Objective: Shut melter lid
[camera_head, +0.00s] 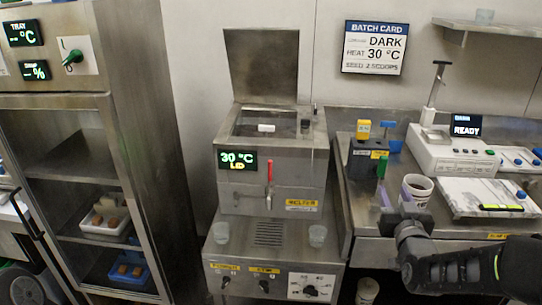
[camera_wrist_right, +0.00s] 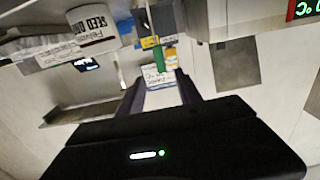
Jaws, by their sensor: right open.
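The melter (camera_head: 270,185) is a steel box in the middle of the head view, with a 30 °C display and a red-handled tap on its front. Its lid (camera_head: 262,66) stands open and upright at the back edge, and the tank opening shows with a small white block (camera_head: 266,128) inside. The lid also shows as a grey plate in the upside-down right wrist view (camera_wrist_right: 237,65). My right gripper (camera_head: 395,192) is right of the melter, apart from it and lower than the lid. Its fingers are spread and empty in the wrist view (camera_wrist_right: 160,82). My left gripper is out of view.
A seed cup (camera_head: 417,191) stands close beside my right gripper. A dark holder (camera_head: 365,162) with coloured tools is between it and the melter. A white machine (camera_head: 455,152) with a post is at right. A tall cabinet (camera_head: 150,110) stands at left.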

